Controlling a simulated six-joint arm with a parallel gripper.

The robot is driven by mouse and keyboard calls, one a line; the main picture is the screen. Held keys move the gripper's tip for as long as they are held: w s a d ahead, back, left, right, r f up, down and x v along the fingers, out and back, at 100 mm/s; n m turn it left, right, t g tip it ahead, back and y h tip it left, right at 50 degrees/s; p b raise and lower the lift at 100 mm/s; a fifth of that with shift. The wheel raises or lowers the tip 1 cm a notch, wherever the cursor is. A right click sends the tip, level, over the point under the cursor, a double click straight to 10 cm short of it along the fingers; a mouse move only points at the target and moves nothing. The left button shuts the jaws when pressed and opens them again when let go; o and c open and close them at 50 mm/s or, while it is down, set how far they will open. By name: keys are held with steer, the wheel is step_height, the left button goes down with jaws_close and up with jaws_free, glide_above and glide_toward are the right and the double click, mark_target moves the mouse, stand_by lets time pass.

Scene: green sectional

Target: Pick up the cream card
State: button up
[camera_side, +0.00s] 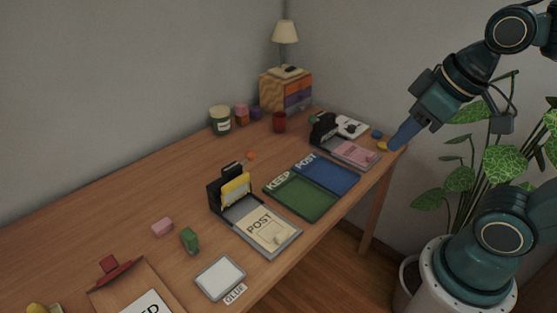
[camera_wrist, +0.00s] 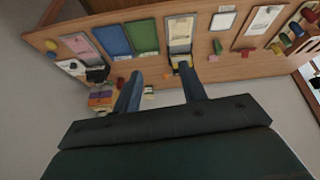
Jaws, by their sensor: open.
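A cream card (camera_side: 258,226) lettered POST lies in a grey tray (camera_side: 291,240) at the near middle of the table. A small pale piece (camera_side: 275,237) rests on the card's near right part. The tray's black rack (camera_side: 215,196) holds a yellow item (camera_side: 236,189). In the wrist view the pale card (camera_wrist: 181,28) shows at the top, with the yellow item below it. My gripper (camera_side: 400,137) hangs over the table's far right end, well away from the card. Its fingers (camera_wrist: 160,75) are apart with nothing between them.
Green KEEP (camera_side: 300,198) and blue POST (camera_side: 327,174) trays lie between the card and a second rack with a pink card (camera_side: 352,151). A white-topped pad (camera_side: 220,278), a green block (camera_side: 189,240), a pink block (camera_side: 162,227) and a clipboard (camera_side: 125,283) lie on the left. Cups stand at the back.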

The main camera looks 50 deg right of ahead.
steer(key=w+a+f+n+g+y, duration=0.1)
steer(key=w+f+n+g, duration=0.15)
steer(key=w+n, duration=0.3)
steer(key=w+f+n+g+y, duration=0.1)
steer(key=w+f+n, duration=0.3)
steer(key=w, duration=0.3)
steer(key=w+f+n+g+y, duration=0.1)
steer(key=w+f+n, duration=0.2)
steer(key=f, duration=0.4)
steer(key=w+f+n+g+y, duration=0.1)
steer(key=w+f+n, duration=0.3)
steer(key=f, duration=0.4)
steer(key=shift+w+a+y, duration=0.2)
steer(key=shift+a+y, duration=0.1)
steer(key=shift+a, duration=0.15)
steer(key=shift+n, duration=0.25)
glide_above(284, 231)
steer(key=d, duration=0.3)
steer(key=shift+a+f, duration=0.15)
steer(key=shift+f, duration=1.85)
steer(key=shift+a+f, duration=0.1)
steer(key=shift+f, duration=1.85)
steer(key=shift+x, duration=2.55)
steer(key=shift+c, duration=0.4)
